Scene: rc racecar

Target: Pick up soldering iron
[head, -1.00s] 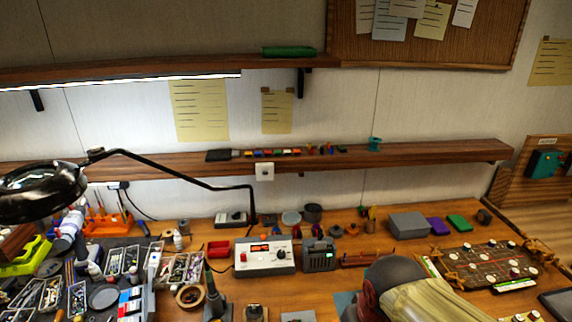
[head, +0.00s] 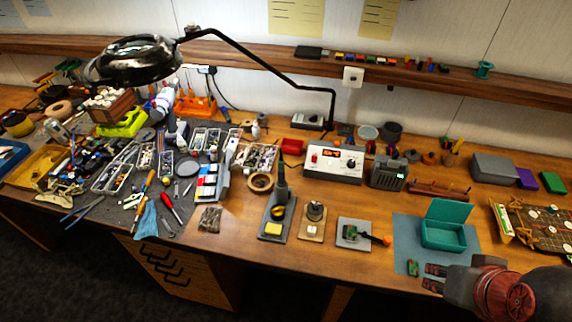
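No soldering iron can be made out with certainty in the head view. A dark upright holder (head: 281,190) stands on a grey base with a yellow sponge, and may hold the iron; the detail is too small to tell. A white station (head: 334,162) with a lit red display stands behind it. A small tool with an orange end (head: 378,239) lies at a grey plate, right of the holder. My gripper (head: 430,278) is at the lower right, well right of the holder, with its dark fingers apart and nothing seen between them.
An open teal box (head: 444,234) stands on a blue-grey mat (head: 406,232) behind my gripper. A small green piece (head: 413,267) lies near my fingertips. A magnifier lamp (head: 140,60) overhangs the cluttered left side. The table's front edge has some bare wood.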

